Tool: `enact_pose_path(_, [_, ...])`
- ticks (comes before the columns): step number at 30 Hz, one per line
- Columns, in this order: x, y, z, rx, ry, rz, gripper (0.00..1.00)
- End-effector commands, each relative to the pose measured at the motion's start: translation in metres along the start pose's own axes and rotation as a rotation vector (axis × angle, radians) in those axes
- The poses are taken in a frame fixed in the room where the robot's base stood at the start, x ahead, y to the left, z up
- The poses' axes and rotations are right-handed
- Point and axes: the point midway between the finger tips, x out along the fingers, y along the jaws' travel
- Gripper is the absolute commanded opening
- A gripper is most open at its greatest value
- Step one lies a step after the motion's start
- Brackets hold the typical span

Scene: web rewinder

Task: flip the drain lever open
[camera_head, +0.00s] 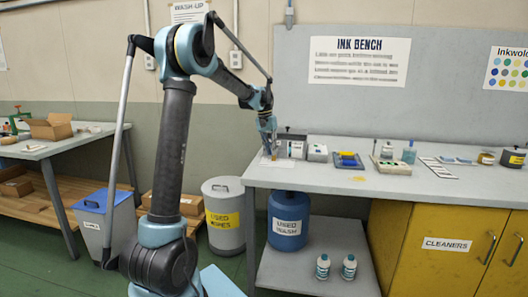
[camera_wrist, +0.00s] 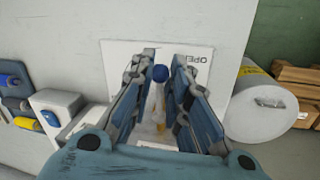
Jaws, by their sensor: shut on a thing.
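The drain lever (camera_wrist: 160,74) shows in the wrist view as a round blue knob with a pale shaft running back between my fingers. It stands over a white plate (camera_wrist: 118,56) with the word OPEN printed upside down at its right. My gripper (camera_wrist: 162,76) has its two blue fingers on either side of the lever and is shut on it near the knob. In the head view my gripper (camera_head: 269,150) is low over the left end of the ink bench (camera_head: 400,184). There the lever is too small and too covered to make out.
A white box (camera_head: 293,146) and a grey box (camera_head: 317,153) stand close to the right of my gripper. A used wipes bin (camera_head: 224,232) stands left of the bench; it also shows in the wrist view (camera_wrist: 262,118). A blue drum (camera_head: 288,222) sits under the bench.

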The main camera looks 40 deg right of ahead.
Motion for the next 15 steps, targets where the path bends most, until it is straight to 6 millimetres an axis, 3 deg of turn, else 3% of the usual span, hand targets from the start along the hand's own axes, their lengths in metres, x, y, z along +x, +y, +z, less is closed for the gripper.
enact_pose_path(9, [0.0004,0.0009,0.0027,0.002,-0.008,-0.001,0.00])
enact_pose_path(10, [0.0004,0.0009,0.0028,0.002,-0.008,-0.001,0.18])
enact_pose_path(12, [0.0006,0.0010,0.0027,0.002,-0.008,-0.002,0.34])
enact_pose_path(15, [0.0006,0.0015,0.0019,0.003,-0.006,-0.001,0.38])
